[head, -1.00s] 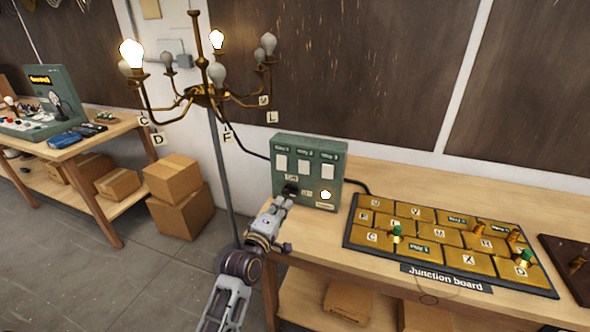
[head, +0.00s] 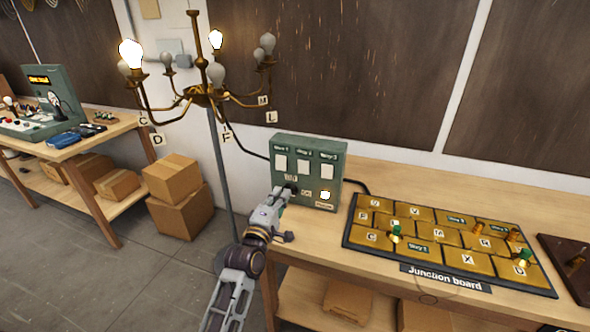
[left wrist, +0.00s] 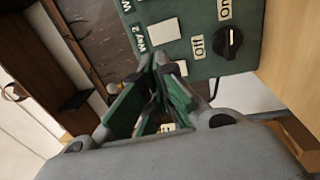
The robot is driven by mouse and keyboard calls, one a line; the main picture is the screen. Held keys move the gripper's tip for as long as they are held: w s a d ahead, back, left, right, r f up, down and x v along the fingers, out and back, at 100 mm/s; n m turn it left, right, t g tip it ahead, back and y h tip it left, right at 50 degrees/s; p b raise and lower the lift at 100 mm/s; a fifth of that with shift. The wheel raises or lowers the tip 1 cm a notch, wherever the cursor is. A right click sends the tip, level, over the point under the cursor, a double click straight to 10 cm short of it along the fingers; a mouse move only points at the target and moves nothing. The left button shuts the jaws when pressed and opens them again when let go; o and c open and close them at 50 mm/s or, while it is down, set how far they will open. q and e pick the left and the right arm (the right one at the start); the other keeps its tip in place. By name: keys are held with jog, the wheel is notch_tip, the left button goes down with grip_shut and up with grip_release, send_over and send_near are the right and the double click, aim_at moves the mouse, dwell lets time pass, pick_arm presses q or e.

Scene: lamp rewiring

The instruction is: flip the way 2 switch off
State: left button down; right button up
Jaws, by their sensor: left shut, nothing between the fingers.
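The green switch box (head: 337,172) stands at the left end of the bench. It carries three white switch plates labelled Way 1, Way 2 and Way 3. The Way 2 switch (head: 304,167) is the middle one; it also shows in the left wrist view (left wrist: 164,32). I cannot tell its position. My left gripper (head: 284,191) is at the lower left of the box front. In the left wrist view its closed, empty fingers (left wrist: 160,66) partly cover the lowest white plate. A black knob (left wrist: 229,43) sits between Off and On labels. My right gripper is not visible.
The chandelier (head: 205,92) hangs left of the box with two bulbs lit. The junction board (head: 450,240) with several brass plates lies right of the box. Bare bench lies behind the board.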

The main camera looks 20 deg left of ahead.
pick_arm(q)
jog(key=shift+w, duration=2)
jog(key=p, duration=0.1)
send_near(298, 163)
jog(key=shift+w, duration=0.95)
jog(key=shift+w+r+p, duration=0.2)
jog(key=shift+w, duration=1.1)
jog(key=shift+w+r+p, duration=0.15)
jog(key=shift+w+p, duration=0.05)
jog(key=shift+w, duration=1.05)
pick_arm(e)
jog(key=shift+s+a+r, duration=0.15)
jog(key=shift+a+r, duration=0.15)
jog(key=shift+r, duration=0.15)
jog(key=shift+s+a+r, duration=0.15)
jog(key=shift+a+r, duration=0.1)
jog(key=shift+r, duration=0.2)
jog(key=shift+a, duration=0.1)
